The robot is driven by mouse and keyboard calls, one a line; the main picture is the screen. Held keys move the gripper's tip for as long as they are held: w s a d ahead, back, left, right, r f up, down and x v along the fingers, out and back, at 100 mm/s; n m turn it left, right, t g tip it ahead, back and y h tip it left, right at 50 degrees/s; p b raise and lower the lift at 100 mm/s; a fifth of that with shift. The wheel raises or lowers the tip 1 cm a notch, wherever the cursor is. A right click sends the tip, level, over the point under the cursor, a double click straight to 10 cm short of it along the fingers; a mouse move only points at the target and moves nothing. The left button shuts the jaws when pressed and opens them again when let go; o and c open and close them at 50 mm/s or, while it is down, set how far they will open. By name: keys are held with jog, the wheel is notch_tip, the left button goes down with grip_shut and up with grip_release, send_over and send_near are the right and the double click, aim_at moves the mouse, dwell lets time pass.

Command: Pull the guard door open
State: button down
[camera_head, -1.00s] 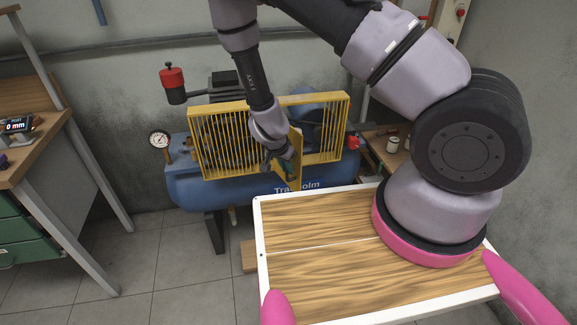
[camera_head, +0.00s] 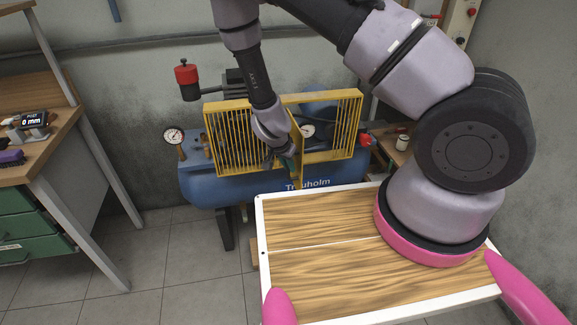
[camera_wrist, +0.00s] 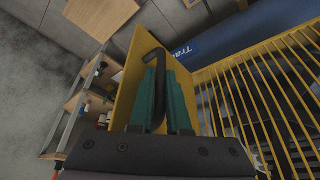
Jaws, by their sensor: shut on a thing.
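The yellow guard door (camera_head: 298,165) stands out from the yellow barred guard (camera_head: 232,140) on the blue compressor and is seen nearly edge-on in the head view. In the wrist view the door (camera_wrist: 124,88) is a plain yellow panel left of centre. A black hooked handle (camera_wrist: 158,62) runs between my green fingertips. My gripper (camera_wrist: 160,100) is shut on this handle, and in the head view it (camera_head: 280,160) is in front of the guard, close to the door. My arm hides part of the guard.
A dial (camera_head: 307,130) shows in the opening beside the door. The blue tank (camera_head: 215,187) lies under the guard. A workbench (camera_head: 45,160) with green drawers stands at the left, a wooden shelf (camera_head: 392,148) at the right. Bare tiled floor lies at the lower left.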

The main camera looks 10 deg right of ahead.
jog(key=c, duration=0.9)
grip_release()
jog(key=v, duration=1)
jog(key=shift+s+a+r, duration=0.1)
jog(key=shift+a+r, duration=0.05)
jog(key=shift+r, duration=0.2)
jog(key=s+d+r+n+y, duration=0.1)
jog(key=d+r+y, duration=0.15)
jog(key=r, duration=1.15)
jog(key=d+r+y, duration=0.2)
jog(key=r+y, duration=0.2)
jog(key=r, duration=1)
jog(key=s+d+r+n+t, duration=0.1)
jog(key=s+d+r, duration=0.3)
jog(key=r, duration=0.1)
jog(key=s+d+r+n+t+h, duration=0.1)
jog(key=s+d+r, duration=0.2)
jog(key=s+r, duration=0.1)
jog(key=s+d+r+t, duration=0.1)
jog(key=s+d+r, duration=0.3)
jog(key=s+r, duration=0.1)
jog(key=shift+d+r+n+t+h, duration=0.35)
jog(key=shift+r+n+t, duration=0.05)
jog(key=shift+r, duration=0.2)
